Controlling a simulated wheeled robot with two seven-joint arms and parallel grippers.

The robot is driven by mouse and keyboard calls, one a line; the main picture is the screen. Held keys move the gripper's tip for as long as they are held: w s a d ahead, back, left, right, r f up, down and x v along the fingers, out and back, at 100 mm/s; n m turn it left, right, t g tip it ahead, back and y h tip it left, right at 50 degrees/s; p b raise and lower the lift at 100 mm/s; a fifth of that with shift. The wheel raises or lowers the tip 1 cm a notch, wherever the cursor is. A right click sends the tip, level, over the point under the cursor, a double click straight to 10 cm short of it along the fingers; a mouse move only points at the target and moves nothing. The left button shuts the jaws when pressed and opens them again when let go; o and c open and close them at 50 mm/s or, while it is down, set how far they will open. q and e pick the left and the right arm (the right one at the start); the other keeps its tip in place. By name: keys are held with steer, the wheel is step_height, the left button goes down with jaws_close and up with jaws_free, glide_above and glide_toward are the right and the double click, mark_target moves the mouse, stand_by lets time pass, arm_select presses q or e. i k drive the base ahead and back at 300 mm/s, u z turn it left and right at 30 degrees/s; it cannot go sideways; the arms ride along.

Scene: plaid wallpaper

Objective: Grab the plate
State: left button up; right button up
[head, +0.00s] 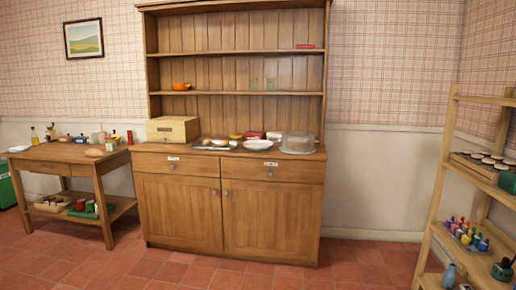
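A white plate (258,145) lies on the counter of the wooden hutch, right of the middle, just left of a clear domed container. Another white, flat plate-like item (18,149) lies at the left end of the side table; it is too small to identify surely. Neither of my grippers shows in the head view. The hutch is some distance ahead, across the floor.
The hutch counter (318,154) also holds a wooden box (173,129), a domed container (298,143) and small dishes. A side table (108,157) stands left. A shelf rack (447,150) stands close on the right. Tiled floor (200,272) ahead is clear.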

mark_target(254, 145)
steer(key=u, duration=0.2)
steer(key=i, duration=4.35)
